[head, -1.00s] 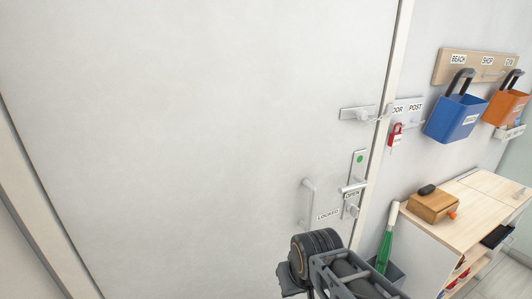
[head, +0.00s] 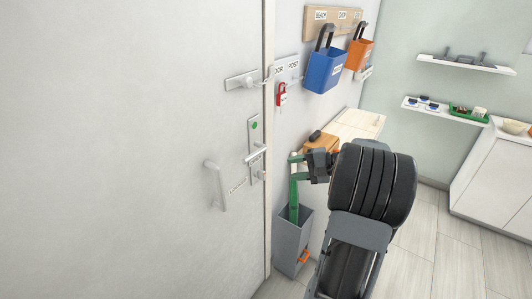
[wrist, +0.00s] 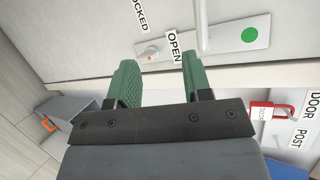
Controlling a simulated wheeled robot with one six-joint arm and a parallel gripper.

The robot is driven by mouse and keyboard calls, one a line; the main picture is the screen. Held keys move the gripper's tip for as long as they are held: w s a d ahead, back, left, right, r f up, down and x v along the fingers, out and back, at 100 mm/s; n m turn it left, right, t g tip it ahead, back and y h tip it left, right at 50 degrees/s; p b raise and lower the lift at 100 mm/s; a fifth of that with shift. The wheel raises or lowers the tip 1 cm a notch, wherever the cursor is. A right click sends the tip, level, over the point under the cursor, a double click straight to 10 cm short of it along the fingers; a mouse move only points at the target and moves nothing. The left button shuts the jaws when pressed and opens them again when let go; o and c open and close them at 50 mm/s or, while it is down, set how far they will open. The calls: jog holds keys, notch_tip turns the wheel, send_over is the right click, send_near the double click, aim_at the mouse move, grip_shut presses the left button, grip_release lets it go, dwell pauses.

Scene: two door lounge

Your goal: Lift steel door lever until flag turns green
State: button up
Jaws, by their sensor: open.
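The steel lever (head: 257,153) sits on a pale upright plate near the door's right edge. A green disc (head: 255,125) shows above it. In the wrist view, part of the lever (wrist: 202,22) and the green disc (wrist: 250,35) lie beyond my fingers, with an "OPEN" label (wrist: 174,47) between lever and turn knob. My gripper (head: 293,168) has green fingers and is right of the lever, apart from it. In the wrist view my gripper (wrist: 160,62) is open and empty.
A pull handle (head: 216,186) is left of the lever; a bolt (head: 243,81) is above. A red padlock (head: 281,95) and blue bin (head: 325,70) hang right of the door. A grey bin (head: 291,245) holding a green umbrella stands below my gripper. Open floor lies at right.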

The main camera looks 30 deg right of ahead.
aim_at(255, 157)
jog(key=shift+n+t+y, duration=0.6)
jog(key=shift+n, duration=0.1)
jog(key=w+a+p, duration=0.1)
jog(key=w+a, duration=0.2)
jog(key=w+a+r+p, duration=0.1)
jog(key=w+a, duration=0.5)
jog(key=a, duration=0.1)
jog(key=shift+w+r+p, duration=0.3)
jog(key=shift+r+p, duration=0.05)
jog(key=shift+p, duration=0.05)
grip_shut()
